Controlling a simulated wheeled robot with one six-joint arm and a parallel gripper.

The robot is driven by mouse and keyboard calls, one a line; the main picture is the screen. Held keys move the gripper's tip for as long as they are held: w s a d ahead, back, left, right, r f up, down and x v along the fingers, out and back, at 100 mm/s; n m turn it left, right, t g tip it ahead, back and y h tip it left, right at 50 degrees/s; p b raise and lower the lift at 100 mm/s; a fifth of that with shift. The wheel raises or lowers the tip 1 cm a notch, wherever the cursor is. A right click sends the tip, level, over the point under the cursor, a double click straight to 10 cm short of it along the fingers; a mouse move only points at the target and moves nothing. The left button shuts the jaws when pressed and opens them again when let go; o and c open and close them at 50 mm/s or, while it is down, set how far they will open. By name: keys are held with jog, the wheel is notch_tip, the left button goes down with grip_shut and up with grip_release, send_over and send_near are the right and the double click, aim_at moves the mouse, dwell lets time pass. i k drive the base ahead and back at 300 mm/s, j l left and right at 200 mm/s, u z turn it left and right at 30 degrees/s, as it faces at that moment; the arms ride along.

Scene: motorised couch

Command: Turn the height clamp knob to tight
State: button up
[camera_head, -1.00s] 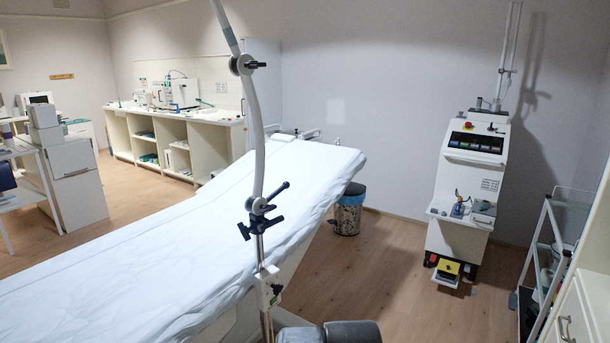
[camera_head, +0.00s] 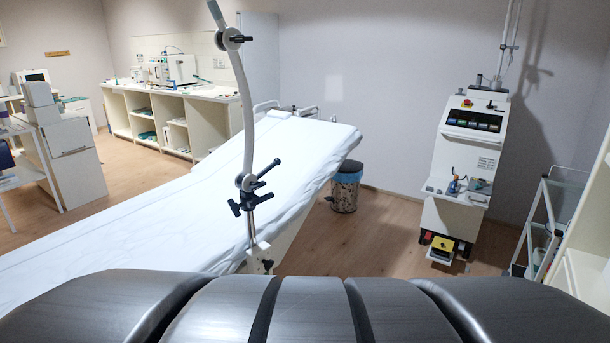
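A slim white arm (camera_head: 248,125) on a metal post stands at the near side of the couch (camera_head: 130,245). A lower joint (camera_head: 246,183) on it carries a black lever (camera_head: 265,171) pointing up and right. Just below is a black winged knob (camera_head: 236,207). A white rail clamp (camera_head: 260,254) holds the post at the couch edge, with a small dark part on it. I cannot tell which of these is the height clamp knob, or how tight any is. My gripper is not in view.
A pedal bin (camera_head: 345,187) stands behind the couch. A white machine (camera_head: 463,165) and a glass-shelved trolley (camera_head: 545,225) stand right. Floor between couch and machine is clear.

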aim_at(235, 207)
jog(key=i+u, duration=0.35)
jog(key=i, duration=0.15)
jog(key=i+u, duration=0.4)
jog(key=i, duration=0.15)
